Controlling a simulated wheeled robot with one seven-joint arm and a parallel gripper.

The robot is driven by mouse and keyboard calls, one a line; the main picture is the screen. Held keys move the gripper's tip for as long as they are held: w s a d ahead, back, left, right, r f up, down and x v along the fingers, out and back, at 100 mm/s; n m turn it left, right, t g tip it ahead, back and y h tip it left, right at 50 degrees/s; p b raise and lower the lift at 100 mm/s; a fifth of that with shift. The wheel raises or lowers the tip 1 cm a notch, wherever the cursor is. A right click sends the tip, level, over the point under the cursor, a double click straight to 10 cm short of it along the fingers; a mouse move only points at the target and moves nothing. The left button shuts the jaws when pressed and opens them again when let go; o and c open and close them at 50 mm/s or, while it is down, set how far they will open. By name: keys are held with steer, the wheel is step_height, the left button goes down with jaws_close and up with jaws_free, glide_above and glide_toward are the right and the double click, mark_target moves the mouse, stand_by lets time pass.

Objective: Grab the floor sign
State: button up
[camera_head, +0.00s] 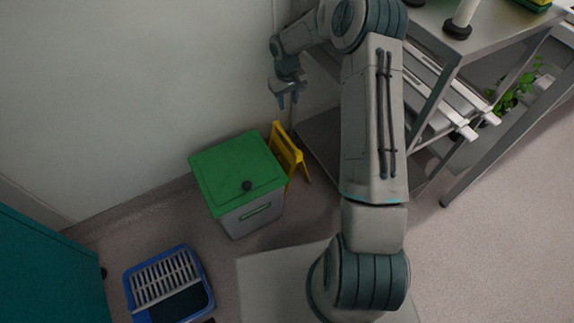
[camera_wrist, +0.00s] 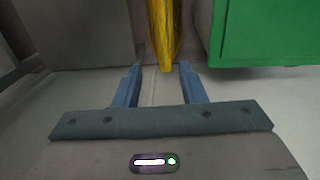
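The yellow floor sign (camera_head: 288,152) stands upright on the floor in the head view, between the green-lidded bin and the metal cart. In the wrist view the sign (camera_wrist: 163,28) is seen nearly edge-on, its near end at the top middle, in line with the gap between my fingers. My gripper (camera_head: 288,101) hangs above the sign, near the wall. In the wrist view my gripper (camera_wrist: 160,83) is open, with its blue fingers apart and nothing seen held between them. The sign's lower part is partly hidden by the bin in the head view.
A grey bin with a green lid (camera_head: 238,172) stands left of the sign, very close to it. A metal cart (camera_head: 440,90) is to the right. A blue crate (camera_head: 206,283) lies at lower left, beside a teal cabinet (camera_head: 45,270). The wall is behind.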

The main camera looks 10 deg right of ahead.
steer(key=b, duration=0.4)
glide_above(287, 136)
steer(key=shift+y, duration=0.3)
step_height(287, 136, down, 16)
steer(key=shift+d+f, duration=0.1)
steer(key=shift+s+f+b, duration=0.1)
steer(key=shift+f+b, duration=1.55)
steer(key=shift+f, duration=1.3)
steer(key=shift+r, duration=0.1)
jaws_close()
